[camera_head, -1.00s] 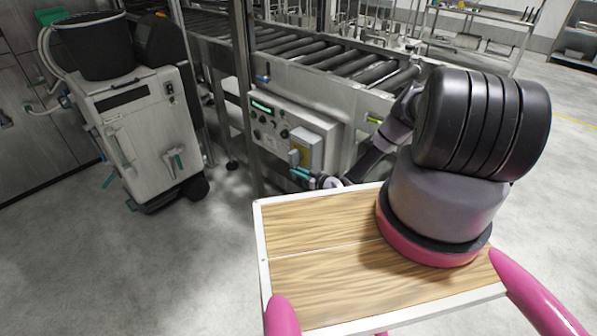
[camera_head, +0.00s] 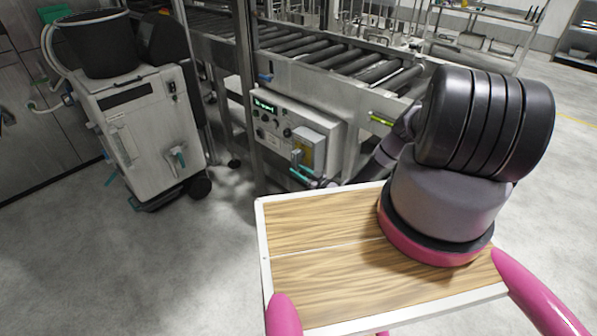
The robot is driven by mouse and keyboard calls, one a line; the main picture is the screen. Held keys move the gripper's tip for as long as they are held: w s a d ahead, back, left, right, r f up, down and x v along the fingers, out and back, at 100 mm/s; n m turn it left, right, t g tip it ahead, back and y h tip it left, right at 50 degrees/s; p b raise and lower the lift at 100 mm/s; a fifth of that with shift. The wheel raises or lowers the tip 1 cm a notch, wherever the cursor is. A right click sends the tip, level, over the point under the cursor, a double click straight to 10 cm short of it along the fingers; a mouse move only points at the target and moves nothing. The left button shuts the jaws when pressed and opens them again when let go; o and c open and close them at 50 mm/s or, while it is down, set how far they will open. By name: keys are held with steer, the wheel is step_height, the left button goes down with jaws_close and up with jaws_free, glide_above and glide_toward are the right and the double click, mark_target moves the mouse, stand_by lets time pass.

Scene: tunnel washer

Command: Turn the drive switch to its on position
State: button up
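The control panel (camera_head: 278,112) is a pale box on the side of the roller conveyor, with a small lit green display (camera_head: 265,105) and several dark knobs and buttons. One dark knob (camera_head: 287,132) sits at its right. The labels are too small to read, so I cannot tell which control is the drive switch or how it is set. My gripper (camera_head: 299,166) is in front of the panel's lower right part, below the knobs. Its two teal-tipped fingers look apart, with nothing visible between them. My arm hides the wrist partly.
A pale box with a yellowish label (camera_head: 309,151) juts out at the panel's lower right, close behind my gripper. A metal post (camera_head: 245,90) stands just left of the panel. A wheeled cleaning machine (camera_head: 140,130) stands further left. Grey floor is clear between them.

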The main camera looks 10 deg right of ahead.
steer(key=shift+s, duration=0.1)
steer(key=v, duration=1)
steer(key=shift+s+d, duration=0.25)
